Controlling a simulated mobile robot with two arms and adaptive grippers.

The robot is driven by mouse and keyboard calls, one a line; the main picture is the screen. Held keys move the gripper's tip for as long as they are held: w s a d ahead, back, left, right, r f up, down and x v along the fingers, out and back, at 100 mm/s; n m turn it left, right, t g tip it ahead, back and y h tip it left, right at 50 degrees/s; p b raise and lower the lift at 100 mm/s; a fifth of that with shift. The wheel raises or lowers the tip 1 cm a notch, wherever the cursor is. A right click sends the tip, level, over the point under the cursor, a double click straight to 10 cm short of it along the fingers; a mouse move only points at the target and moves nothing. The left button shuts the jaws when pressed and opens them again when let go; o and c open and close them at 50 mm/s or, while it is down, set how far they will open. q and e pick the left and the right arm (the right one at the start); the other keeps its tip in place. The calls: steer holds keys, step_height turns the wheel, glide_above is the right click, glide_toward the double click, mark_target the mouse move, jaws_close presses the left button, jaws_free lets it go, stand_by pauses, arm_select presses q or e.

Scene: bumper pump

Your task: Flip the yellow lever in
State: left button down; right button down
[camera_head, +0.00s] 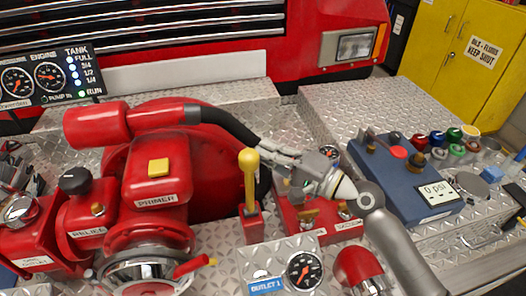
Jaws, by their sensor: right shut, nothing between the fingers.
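The yellow lever (250,181) has a round knob on top and stands nearly upright from a red base (252,225), in the middle of the pump panel. My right gripper (269,151) reaches in from the right. It is shut and empty, and its fingertips are just right of the lever's knob; I cannot tell whether they touch it. Grey and dark jointed parts at the left edge look like my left gripper (14,166), cut off by the frame, and its jaws cannot be made out.
The red primer (156,180) with a yellow button and a black hose stands left of the lever. A gauge box marked Outlet 1 (265,287) is in front. A blue box (405,178) with a psi display and several coloured caps are at the right.

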steer(key=s+d+f, duration=0.1)
steer(key=s, duration=0.5)
steer(key=shift+s+f, duration=0.15)
steer(key=shift+s, duration=0.05)
stand_by(0.4)
